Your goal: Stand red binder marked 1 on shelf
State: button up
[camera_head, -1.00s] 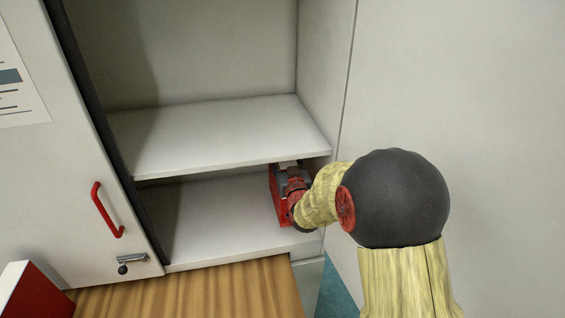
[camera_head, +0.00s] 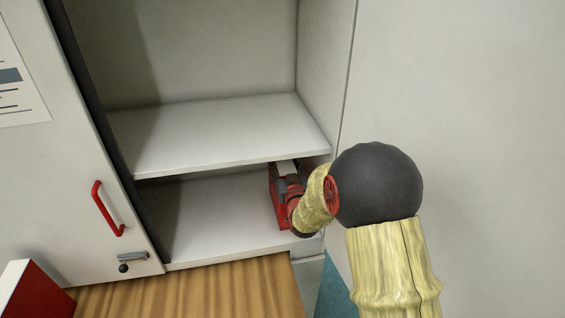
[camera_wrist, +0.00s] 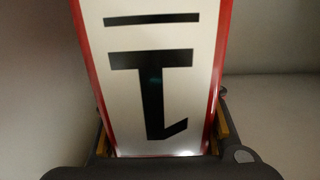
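The red binder (camera_head: 274,191) stands upright at the right end of the lower shelf (camera_head: 215,222), near the right wall of the cabinet. In the wrist view its white label with a black 1 (camera_wrist: 150,85) fills the middle, upside down, with red edges. My gripper (camera_head: 289,190) is at the binder's front, inside the shelf opening. In the wrist view my gripper (camera_wrist: 162,140) has one finger close against each side of the binder, and looks shut on it. The binder's base is partly hidden by my gripper.
The upper shelf board (camera_head: 220,135) lies just above my gripper. The cabinet's right wall (camera_head: 313,75) is close beside it. The lower shelf is clear to the left.

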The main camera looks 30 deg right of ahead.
jog(key=o, duration=0.4)
jog(key=shift+c, duration=0.2)
jog(key=shift+r, duration=0.1)
jog(key=b+v, duration=0.1)
jog(key=v, duration=1.1)
